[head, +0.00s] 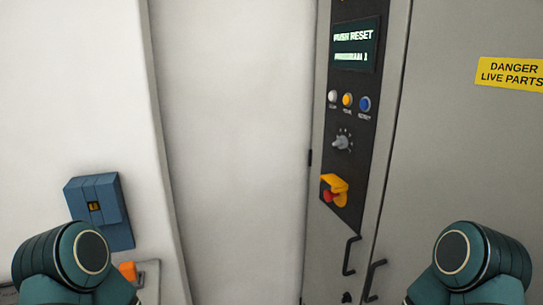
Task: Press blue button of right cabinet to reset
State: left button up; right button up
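The right cabinet (283,215) is a tall grey cabinet with a narrow black control panel (338,170) on its front. The blue button (365,104) is the rightmost of three round buttons in a row, beside a yellow button (347,100) and a white button (332,96). A screen (355,46) above them reads "PUSH RESET" with a second line below. My two arms show at the lower left and lower right corners, well below the button and apart from the panel. Neither gripper's fingers are in the picture.
Below the buttons are a grey rotary knob (342,141) and a red knob with a yellow guard (333,189). Two black door handles (350,255) stick out lower down. A yellow danger sign (511,74) is at right. A blue box (98,205) is mounted at left.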

grip_shut()
dwell(0.9)
